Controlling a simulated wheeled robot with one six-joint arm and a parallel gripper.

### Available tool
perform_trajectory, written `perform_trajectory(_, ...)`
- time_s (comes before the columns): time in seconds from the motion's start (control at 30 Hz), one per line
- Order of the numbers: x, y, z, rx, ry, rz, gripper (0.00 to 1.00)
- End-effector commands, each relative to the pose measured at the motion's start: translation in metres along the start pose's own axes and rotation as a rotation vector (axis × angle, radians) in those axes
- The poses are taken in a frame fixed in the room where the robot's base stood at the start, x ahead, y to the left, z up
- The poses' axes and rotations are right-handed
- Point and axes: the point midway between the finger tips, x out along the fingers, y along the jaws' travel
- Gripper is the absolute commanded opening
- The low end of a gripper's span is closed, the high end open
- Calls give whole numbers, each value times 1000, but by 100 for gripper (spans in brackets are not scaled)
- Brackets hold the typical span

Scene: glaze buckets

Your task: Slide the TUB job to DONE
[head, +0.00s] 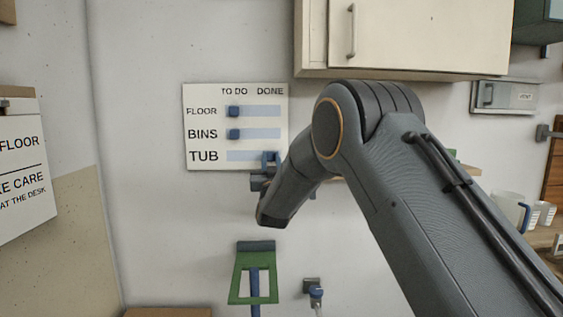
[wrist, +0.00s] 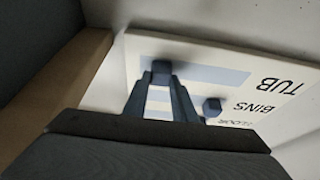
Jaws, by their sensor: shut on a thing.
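A white board (head: 203,96) on the wall has TO DO and DONE columns and rows FLOOR, BINS and TUB. My gripper (head: 270,157) is at the right, DONE end of the TUB track (head: 240,156). In the wrist view my gripper (wrist: 161,78) is shut on the TUB knob (wrist: 161,66), a small dark-blue block, near the track end away from the TUB label. In the head view my gripper hides that knob. The FLOOR knob (head: 234,111) and BINS knob (head: 234,134) sit at the left, under TO DO.
A cream cabinet (head: 420,35) hangs above and right of the board. A wooden shelf edge (wrist: 60,85) is close beside my gripper in the wrist view. A green scoop-like tool (head: 253,275) hangs below the board. A floor sign (head: 22,165) is at the left.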

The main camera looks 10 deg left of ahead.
Motion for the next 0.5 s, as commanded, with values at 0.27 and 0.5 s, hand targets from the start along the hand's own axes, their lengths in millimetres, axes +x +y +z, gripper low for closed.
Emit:
perform_trajectory(0.27, 0, 3, -1, 0, 1, 3, 0)
perform_trajectory(0.5, 0, 3, 0, 0, 1, 3, 44)
